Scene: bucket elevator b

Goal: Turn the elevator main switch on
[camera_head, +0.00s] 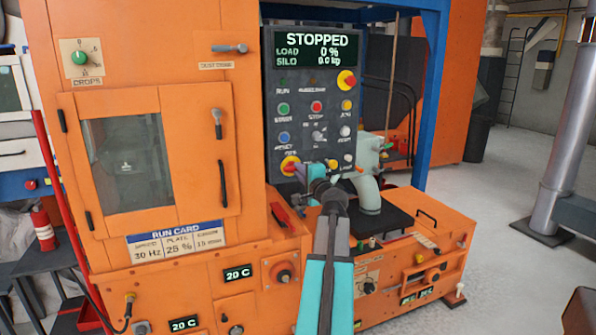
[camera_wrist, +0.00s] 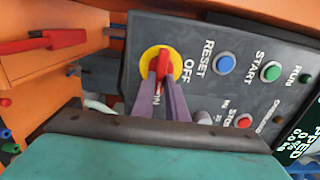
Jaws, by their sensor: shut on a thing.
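The main switch is a red handle on a yellow round plate (camera_head: 290,166), at the lower left of the dark control panel (camera_head: 270,130). In the wrist view, the yellow plate (camera_wrist: 147,66) has the red handle (camera_wrist: 163,62) at its middle, with OFF and ON lettering beside it. My gripper (camera_head: 302,170) reaches up to the switch. Its two fingers (camera_wrist: 163,84) are closed on the red handle, one on each side. The fingers cover part of the plate and handle, so I cannot tell which mark the handle points at.
The panel display (camera_head: 310,50) reads STOPPED, load 0 %. Blue RESET (camera_wrist: 225,64), green START (camera_wrist: 270,71) and red STOP (camera_wrist: 243,120) buttons are close to my fingers. A grey pipe elbow (camera_head: 368,185) stands just right of my gripper. Open floor (camera_head: 500,215) lies at the right.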

